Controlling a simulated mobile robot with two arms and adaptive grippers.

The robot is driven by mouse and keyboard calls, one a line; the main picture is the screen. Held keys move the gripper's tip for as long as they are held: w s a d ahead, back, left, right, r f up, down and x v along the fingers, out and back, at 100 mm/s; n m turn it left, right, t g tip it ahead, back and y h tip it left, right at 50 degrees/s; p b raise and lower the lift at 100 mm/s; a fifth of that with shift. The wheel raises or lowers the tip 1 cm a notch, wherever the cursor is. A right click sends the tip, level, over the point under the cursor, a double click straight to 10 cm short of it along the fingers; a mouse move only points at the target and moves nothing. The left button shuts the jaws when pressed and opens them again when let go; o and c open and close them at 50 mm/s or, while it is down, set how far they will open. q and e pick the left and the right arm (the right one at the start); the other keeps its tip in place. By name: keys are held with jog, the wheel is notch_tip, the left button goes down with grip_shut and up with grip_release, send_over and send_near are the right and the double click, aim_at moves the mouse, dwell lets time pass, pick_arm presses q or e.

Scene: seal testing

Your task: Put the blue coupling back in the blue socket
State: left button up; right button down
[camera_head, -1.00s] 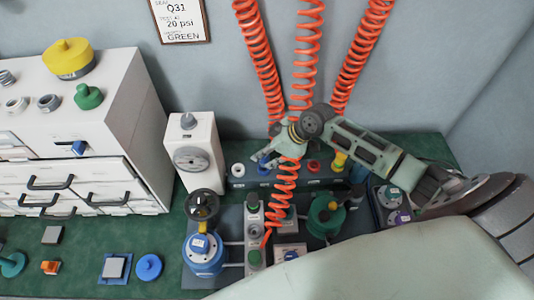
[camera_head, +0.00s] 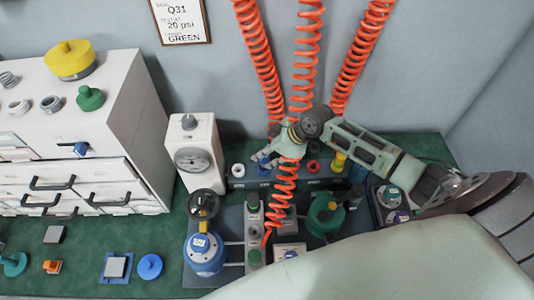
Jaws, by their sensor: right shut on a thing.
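My right gripper (camera_head: 268,156) reaches in from the right and is shut just above the back rail. What sits between its fingers is mostly hidden by the gripper, so I cannot make out the blue coupling clearly. A small blue part (camera_head: 264,169) on the rail, right below the fingers, looks like the blue socket. I cannot tell whether the held piece touches it. An orange coiled hose (camera_head: 283,190) passes by the gripper and runs down to the test fixture. My left gripper is out of view.
The rail also bears a white ring (camera_head: 238,170), a red ring (camera_head: 314,166) and a yellow part (camera_head: 340,162). A white gauge box (camera_head: 193,135) stands close left of the gripper. A blue canister (camera_head: 205,258) and a green valve (camera_head: 325,214) stand in front. Orange hoses hang above.

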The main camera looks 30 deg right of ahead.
jog(key=shift+f+b, duration=0.85)
jog(key=shift+f, duration=0.55)
jog(key=c, duration=1.4)
grip_release()
jog(key=v, duration=1.2)
jog(key=shift+s+a, duration=0.1)
jog(key=shift+a, duration=0.05)
